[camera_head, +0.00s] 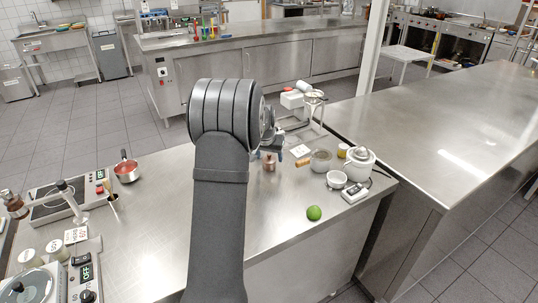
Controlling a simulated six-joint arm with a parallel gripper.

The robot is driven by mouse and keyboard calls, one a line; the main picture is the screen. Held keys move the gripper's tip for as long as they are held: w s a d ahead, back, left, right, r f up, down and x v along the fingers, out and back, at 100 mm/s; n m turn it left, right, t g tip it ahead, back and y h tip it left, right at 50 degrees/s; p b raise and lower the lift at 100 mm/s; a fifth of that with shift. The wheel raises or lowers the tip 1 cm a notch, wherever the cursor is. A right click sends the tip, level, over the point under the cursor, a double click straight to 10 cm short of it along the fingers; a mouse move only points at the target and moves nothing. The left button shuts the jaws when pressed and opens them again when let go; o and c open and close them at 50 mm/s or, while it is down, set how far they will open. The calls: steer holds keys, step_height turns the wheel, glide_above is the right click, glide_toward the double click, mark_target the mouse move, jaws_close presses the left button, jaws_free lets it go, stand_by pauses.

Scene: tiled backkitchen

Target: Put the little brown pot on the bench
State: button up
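A little brown pot (269,163) is just right of my forearm, at the middle of the near steel bench (295,213). My gripper (268,149) is just above and behind the pot in the picture, partly hidden by my own arm. I cannot tell whether its fingers touch the pot or whether the pot rests on the bench. The finger opening is too small and covered to read.

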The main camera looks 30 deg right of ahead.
steer(key=shift+a+r, duration=0.1)
steer(key=shift+r, duration=0.45)
steer(key=v, duration=1.1)
steer(key=shift+s, duration=0.15)
steer(key=x, duration=1.2)
steer(key=shift+f, duration=0.25)
step_height(320, 180, up, 3)
steer(key=shift+r, duration=0.8)
steer(key=shift+f, duration=0.1)
